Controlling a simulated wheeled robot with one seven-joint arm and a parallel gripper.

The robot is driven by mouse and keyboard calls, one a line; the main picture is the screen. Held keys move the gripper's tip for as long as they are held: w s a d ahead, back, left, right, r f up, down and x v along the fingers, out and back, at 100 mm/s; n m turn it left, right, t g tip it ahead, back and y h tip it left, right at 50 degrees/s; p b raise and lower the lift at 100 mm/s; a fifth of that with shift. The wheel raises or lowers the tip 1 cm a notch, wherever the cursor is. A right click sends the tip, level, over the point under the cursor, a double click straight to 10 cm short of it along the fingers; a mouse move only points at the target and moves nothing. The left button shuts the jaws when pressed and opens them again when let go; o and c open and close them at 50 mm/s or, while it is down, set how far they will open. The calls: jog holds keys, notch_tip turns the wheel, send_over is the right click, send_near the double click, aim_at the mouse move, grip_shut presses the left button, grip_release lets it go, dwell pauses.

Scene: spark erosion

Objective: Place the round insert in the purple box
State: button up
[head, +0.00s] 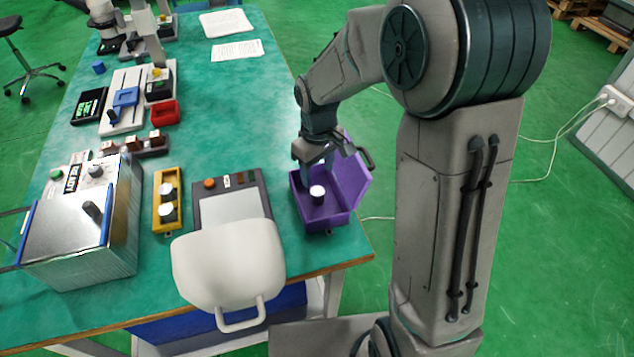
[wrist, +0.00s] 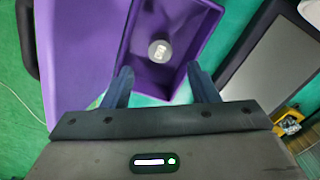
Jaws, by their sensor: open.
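The purple box (head: 325,218) stands open at the right edge of the table, its lid (head: 352,182) swung out to the right. The round insert (head: 317,191), a small cylinder with a pale top, sits inside the box on its floor. In the head view my wrist hides part of the box's back.
A dark device with a grey plate (head: 232,205) lies just left of the box. A yellow holder (head: 157,213) with round pieces, a metal-topped machine (head: 80,225) and a red tray (head: 164,113) stand farther left. A white chair (head: 230,265) stands at the front edge.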

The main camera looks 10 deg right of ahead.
jog(key=s+d+r+m+t, duration=0.1)
jog(key=s+d+r+m, duration=0.3)
jog(key=s, duration=0.4)
jog(key=s+d+r+m+t, duration=0.1)
jog(key=s+d+r+m, duration=0.2)
jog(key=s+d+r, duration=0.2)
jog(key=shift+s+d+r+m+t, duration=0.15)
jog(key=shift+s+r+m+t, duration=0.25)
jog(key=shift+s+r, duration=1.35)
jog(key=shift+s+f, duration=0.55)
jog(key=shift+f, duration=0.05)
